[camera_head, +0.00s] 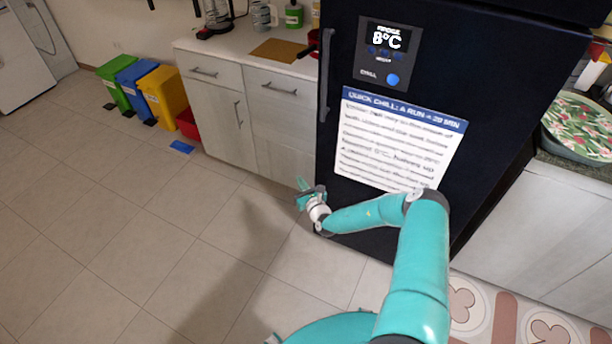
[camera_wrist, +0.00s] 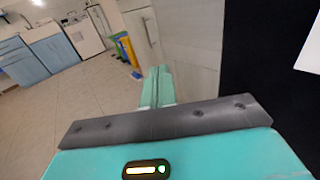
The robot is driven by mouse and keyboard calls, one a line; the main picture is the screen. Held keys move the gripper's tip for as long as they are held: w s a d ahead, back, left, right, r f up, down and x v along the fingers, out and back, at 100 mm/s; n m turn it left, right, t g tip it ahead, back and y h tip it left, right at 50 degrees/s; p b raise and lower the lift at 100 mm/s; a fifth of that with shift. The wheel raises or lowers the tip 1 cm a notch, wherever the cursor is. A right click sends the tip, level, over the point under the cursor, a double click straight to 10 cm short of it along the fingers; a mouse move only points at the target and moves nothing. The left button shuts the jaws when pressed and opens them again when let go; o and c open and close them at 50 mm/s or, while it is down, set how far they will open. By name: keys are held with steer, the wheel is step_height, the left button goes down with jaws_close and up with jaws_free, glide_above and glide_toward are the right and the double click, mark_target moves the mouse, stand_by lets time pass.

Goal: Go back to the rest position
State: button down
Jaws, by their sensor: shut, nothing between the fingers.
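My gripper (camera_head: 305,193) is at the end of my teal arm, low in front of the dark fridge (camera_head: 468,115) in the head view. In the wrist view, my gripper's teal fingers (camera_wrist: 157,84) are together with nothing between them. The arm reaches forward from my body and bends left across the lower part of the fridge door. The fridge door looks closed. Its panel (camera_head: 384,52) reads 8°C and has a blue button.
A white notice (camera_head: 395,138) is on the fridge door. Left of it are a pale cabinet (camera_head: 215,115) and green, blue and yellow bins (camera_head: 163,92). A counter with a floral tray (camera_head: 580,125) stands at right.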

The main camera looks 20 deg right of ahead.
steer(key=s+a+r+n+g+y, duration=0.4)
steer(key=a+r+n, duration=0.2)
steer(key=r+n, duration=0.25)
steer(key=s+a+r+n+g+y, duration=0.45)
steer(key=a+r+n, duration=0.2)
steer(key=r, duration=0.35)
steer(key=s+a+r+n+g+y, duration=0.35)
steer(key=a+r+n+g, duration=0.2)
steer(key=r+n, duration=0.3)
steer(key=s+d+r+n+g+h, duration=0.1)
steer(key=s+r+n+g+h, duration=0.2)
steer(key=s+r+n+h, duration=0.7)
steer(key=s+d+r+t+h, duration=0.2)
steer(key=s+d+r, duration=0.3)
steer(key=s, duration=0.5)
steer(key=s+d+r+t+h, duration=0.2)
steer(key=s+d+r, duration=0.4)
steer(key=s, duration=0.4)
steer(key=shift+s+d+r+n+t+h, duration=0.2)
steer(key=shift+s+r+n+t+h, duration=0.05)
steer(key=shift+n+t+h, duration=0.15)
